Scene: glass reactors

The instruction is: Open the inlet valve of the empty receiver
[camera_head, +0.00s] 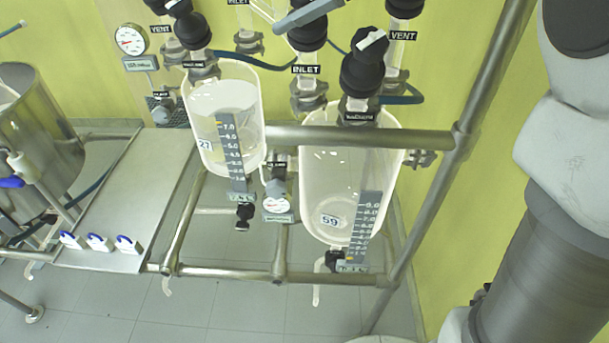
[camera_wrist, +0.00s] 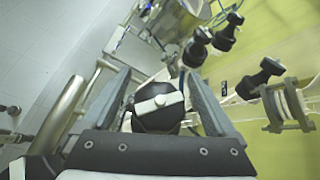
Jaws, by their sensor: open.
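The right receiver (camera_head: 342,190), labelled 59, is a clear vessel that looks empty, its yellow scale mark near the bottom. An INLET label (camera_head: 306,70) sits above it, under a black valve knob (camera_head: 307,36). A grey bar (camera_head: 308,13), which looks like a finger of my gripper, crosses the top of that knob. In the wrist view my gripper (camera_wrist: 157,76) is open, its fingers on either side of a black knob (camera_wrist: 150,119) with a white bar on top. This looks like the inlet knob, but its label is hidden. I cannot tell whether the fingers touch it.
The left receiver (camera_head: 222,150), labelled 27, holds liquid. Another black knob (camera_head: 362,78) with a white bar stands right of the inlet, near a VENT label (camera_head: 403,35). A metal rail (camera_head: 360,138) crosses the frame. A steel bench (camera_head: 140,190) is at left.

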